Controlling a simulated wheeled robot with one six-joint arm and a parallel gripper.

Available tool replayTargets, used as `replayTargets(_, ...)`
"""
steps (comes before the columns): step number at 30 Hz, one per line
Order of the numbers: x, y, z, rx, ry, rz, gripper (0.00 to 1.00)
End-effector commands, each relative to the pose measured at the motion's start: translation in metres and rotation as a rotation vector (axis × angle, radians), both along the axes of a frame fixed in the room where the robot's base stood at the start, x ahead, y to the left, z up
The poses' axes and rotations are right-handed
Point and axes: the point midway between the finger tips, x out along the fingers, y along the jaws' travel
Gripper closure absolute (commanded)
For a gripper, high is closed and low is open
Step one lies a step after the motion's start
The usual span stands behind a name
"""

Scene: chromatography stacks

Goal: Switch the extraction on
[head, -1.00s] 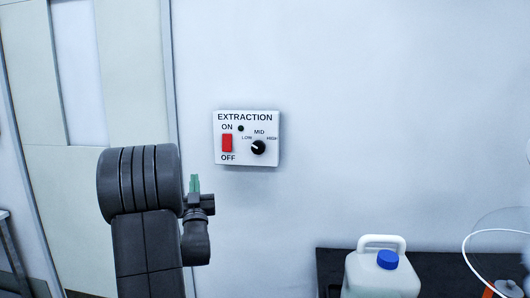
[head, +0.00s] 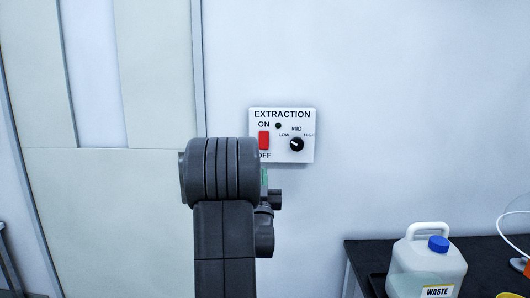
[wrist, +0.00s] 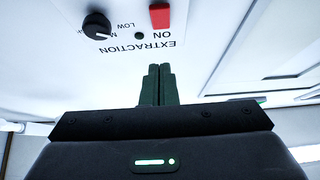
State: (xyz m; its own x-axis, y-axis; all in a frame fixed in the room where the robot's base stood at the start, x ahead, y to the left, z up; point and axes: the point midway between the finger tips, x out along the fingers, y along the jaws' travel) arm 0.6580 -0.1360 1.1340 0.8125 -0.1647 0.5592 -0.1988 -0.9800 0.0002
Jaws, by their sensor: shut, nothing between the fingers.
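The white extraction panel (head: 281,125) is fixed to the wall. It carries a red rocker switch (head: 264,140) between ON and OFF labels, a small dark indicator lamp (head: 278,126) and a black LOW-MID-HIGH knob (head: 297,144). In the head view my arm hides most of the gripper (head: 264,178) and part of the OFF label.
A dark bench (head: 365,249) stands at the lower right. On it are a white waste jug (head: 425,265) with a blue cap and a white tube (head: 502,225). A pale door (head: 100,190) is at the left. The wall right of the panel is clear.

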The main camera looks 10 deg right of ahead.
Motion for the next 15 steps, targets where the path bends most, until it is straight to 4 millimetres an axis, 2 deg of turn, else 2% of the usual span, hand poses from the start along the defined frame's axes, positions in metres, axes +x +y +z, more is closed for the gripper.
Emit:
replayTargets(4, 0.003, -0.001, 0.003, 0.000, -0.001, 0.000, 1.00)
replayTargets(8, 0.016, -0.003, 0.013, 0.000, -0.002, 0.000, 1.00)
replayTargets(15, 0.056, -0.012, 0.043, 0.000, -0.002, -0.001, 1.00)
